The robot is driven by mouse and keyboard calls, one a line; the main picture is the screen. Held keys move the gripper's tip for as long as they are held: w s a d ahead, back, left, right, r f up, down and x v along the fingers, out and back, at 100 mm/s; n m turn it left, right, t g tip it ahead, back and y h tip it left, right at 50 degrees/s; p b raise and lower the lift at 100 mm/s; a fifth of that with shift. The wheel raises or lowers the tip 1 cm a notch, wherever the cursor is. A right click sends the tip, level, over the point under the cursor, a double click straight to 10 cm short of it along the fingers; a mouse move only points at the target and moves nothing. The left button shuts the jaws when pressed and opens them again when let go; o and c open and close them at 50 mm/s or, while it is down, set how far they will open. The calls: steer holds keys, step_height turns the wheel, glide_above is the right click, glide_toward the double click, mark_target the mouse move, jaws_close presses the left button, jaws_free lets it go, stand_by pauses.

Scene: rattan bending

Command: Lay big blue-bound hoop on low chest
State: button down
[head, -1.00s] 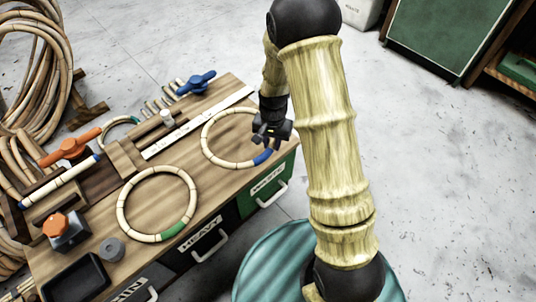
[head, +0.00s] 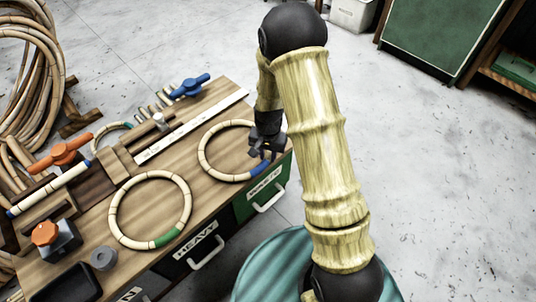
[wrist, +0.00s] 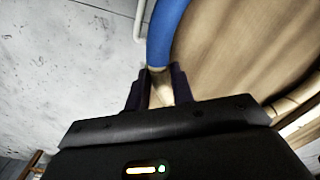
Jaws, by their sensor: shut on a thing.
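The big blue-bound hoop (head: 203,157) is a pale rattan ring with a blue binding (head: 260,168) on its near right side. It is at the right end of the workbench top. My gripper (head: 266,150) is at the hoop's right side, by the bench edge. In the wrist view the fingers (wrist: 160,88) are shut on the pale rattan just beside the blue binding (wrist: 165,35). I cannot tell whether the hoop is lifted off the wood. I cannot make out a low chest for certain; a green cabinet (head: 440,30) stands on the floor at the upper right.
A green-bound hoop (head: 115,213) lies on the workbench (head: 215,205) to the left. A white ruler (head: 195,125), blue clamp (head: 188,86), orange-handled clamp (head: 60,154) and dark tray (head: 68,285) are also there. Coiled rattan (head: 30,75) stands at left. Open grey floor lies right.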

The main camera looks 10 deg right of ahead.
steer(key=shift+f, duration=0.1)
steer(key=c, duration=1.2)
jaws_free()
step_height(320, 180, up, 12)
steer(key=p, duration=0.5)
